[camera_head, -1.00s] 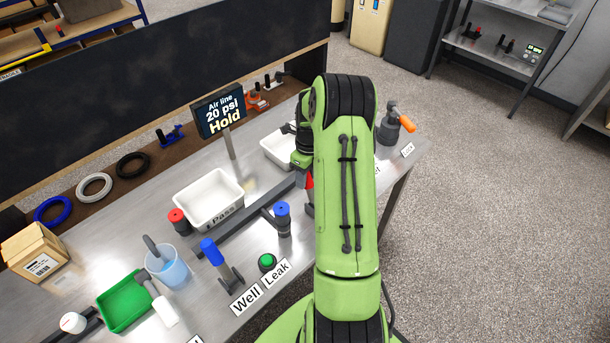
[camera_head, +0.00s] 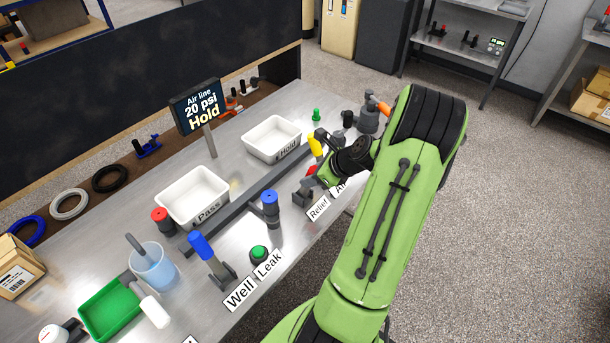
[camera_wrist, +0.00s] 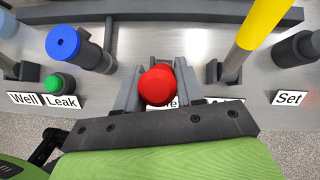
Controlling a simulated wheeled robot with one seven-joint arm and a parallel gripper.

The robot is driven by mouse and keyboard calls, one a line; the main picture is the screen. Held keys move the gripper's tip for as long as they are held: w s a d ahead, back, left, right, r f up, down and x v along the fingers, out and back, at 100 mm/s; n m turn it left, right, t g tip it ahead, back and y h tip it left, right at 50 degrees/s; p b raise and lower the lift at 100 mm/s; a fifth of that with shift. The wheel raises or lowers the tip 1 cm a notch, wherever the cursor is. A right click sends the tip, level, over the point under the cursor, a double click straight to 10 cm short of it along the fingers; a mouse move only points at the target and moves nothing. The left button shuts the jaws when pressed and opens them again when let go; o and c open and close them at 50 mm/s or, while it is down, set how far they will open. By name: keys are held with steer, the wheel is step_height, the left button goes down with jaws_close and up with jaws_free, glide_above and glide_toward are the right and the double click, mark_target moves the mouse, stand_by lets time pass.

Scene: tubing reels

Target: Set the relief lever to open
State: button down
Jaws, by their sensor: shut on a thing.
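The relief lever (camera_head: 312,169) has a red handle and stands on a dark base behind the Relief label (camera_head: 318,208). In the wrist view its round red end (camera_wrist: 157,86) points at the camera, between the two grey fingers. My gripper (camera_wrist: 158,80) is shut on this red handle. In the head view my gripper (camera_head: 318,179) is at the lever, mostly hidden by my wrist. The lever's lower part is hidden by the fingers and handle in the wrist view. Its label is largely covered there.
A yellow-handled lever (camera_wrist: 262,25) stands close on the right. A blue-topped valve (camera_wrist: 63,43) and the green Leak button (camera_wrist: 59,82) are to the left. A dark rail (camera_head: 235,212) runs behind, with the Pass tray (camera_head: 219,207) and Hold tray (camera_head: 295,149) beyond it.

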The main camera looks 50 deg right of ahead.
steer(key=shift+s+f+t+b, duration=0.3)
steer(key=shift+s+t, duration=0.4)
steer(key=shift+t, duration=0.1)
steer(key=shift+f, duration=0.1)
steer(key=c, duration=0.8)
jaws_free()
steer(key=p+v, duration=0.2)
steer(key=v, duration=1.4)
steer(key=shift+p, duration=0.35)
steer(key=shift+w, duration=0.1)
